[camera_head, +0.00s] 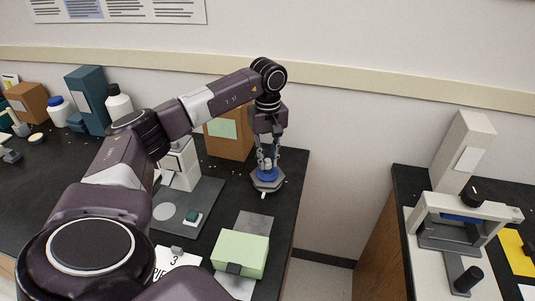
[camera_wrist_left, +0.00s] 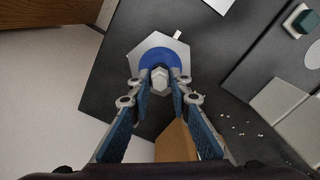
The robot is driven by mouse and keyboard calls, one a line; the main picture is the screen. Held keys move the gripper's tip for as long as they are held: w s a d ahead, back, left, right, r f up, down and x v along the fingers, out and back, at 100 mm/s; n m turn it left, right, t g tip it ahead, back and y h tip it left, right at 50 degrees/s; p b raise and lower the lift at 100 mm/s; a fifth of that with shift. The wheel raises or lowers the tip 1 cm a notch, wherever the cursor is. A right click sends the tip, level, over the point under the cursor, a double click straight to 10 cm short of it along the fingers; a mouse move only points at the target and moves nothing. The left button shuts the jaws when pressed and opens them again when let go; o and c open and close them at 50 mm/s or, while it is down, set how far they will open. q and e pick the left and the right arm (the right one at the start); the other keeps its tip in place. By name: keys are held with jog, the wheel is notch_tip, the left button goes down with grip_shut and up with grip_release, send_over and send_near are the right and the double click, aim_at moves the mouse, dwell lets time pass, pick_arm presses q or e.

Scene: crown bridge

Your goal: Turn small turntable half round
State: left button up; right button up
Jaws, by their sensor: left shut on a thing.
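The small turntable (camera_head: 267,182) stands on the black bench near its right end, with a grey many-sided base, a blue disc and a pale knob on top. In the left wrist view the blue disc (camera_wrist_left: 152,56) sits on the grey base, and a white tab on the base points up and right. My left gripper (camera_head: 268,165) comes down upright over the turntable. In the left wrist view its fingertips (camera_wrist_left: 159,82) are on both sides of the pale six-sided knob (camera_wrist_left: 159,75), shut on it. My right gripper is not in view.
A cardboard box (camera_head: 229,140) stands just behind the turntable. A pale green box (camera_head: 240,253) and a grey plate with a white device (camera_head: 182,165) are nearer. A gap separates this bench from the right bench, which holds a grey-white press-like device (camera_head: 465,220).

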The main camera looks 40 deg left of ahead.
pick_arm(q)
jog(key=shift+n+p, duration=0.3)
jog(key=shift+n, duration=1)
jog(key=shift+r+n+p, duration=0.1)
jog(key=shift+n+p, duration=0.4)
jog(key=shift+n, duration=1.2)
jog(key=shift+n+p, duration=0.45)
jog(key=shift+n, duration=0.15)
jog(key=shift+n+p, duration=0.3)
jog(key=shift+n, duration=0.9)
